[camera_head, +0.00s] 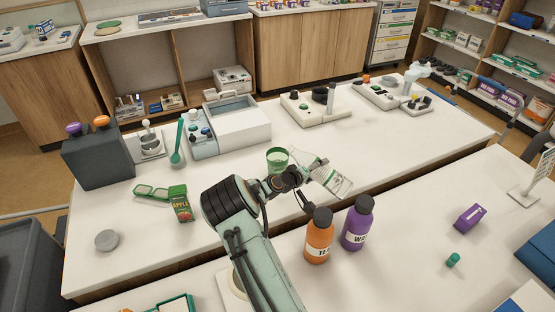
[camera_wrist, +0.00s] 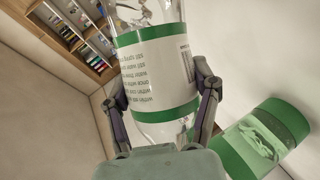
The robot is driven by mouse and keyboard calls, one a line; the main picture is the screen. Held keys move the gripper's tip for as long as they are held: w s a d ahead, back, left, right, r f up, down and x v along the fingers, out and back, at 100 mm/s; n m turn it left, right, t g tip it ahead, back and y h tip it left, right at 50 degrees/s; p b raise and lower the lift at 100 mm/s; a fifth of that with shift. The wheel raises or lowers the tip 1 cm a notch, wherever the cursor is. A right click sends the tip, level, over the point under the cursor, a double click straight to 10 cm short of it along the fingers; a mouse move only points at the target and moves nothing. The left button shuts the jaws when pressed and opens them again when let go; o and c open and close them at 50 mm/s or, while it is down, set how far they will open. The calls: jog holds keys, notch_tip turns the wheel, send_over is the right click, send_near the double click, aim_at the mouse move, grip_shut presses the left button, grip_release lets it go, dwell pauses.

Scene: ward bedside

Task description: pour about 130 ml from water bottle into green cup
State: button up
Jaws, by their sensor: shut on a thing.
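The water bottle (camera_head: 334,180) is clear with a white label. The green cup (camera_head: 278,158) stands on the table at the bottle's neck end. It also shows in the wrist view (camera_wrist: 262,142) at lower right. I cannot tell whether water is flowing or how full the cup is.
An orange bottle (camera_head: 319,237) and a purple bottle (camera_head: 357,223) stand close to my arm. Lab devices (camera_head: 228,124) line the back. The table's right middle is clear.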

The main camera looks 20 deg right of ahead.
aim_at(308, 164)
jog(key=shift+w+f, duration=0.1)
jog(key=shift+f, duration=0.25)
jog(key=shift+a, duration=0.1)
dwell(1.5)
jog(key=w+r+m+t+y, duration=0.1)
jog(key=a+r+m+t+b, duration=0.1)
jog(key=m, duration=0.1)
jog(key=shift+w+y, duration=0.4)
jog(key=m, duration=0.1)
jog(key=m+t+y, duration=0.1)
jog(key=shift+r+m+t, duration=0.3)
jog(key=shift+r, duration=0.1)
jog(key=m+t, duration=0.1)
jog(key=m+t+y+b, duration=0.1)
jog(key=shift+w+m, duration=0.25)
jog(key=shift+m, duration=0.15)
dwell(1.6)
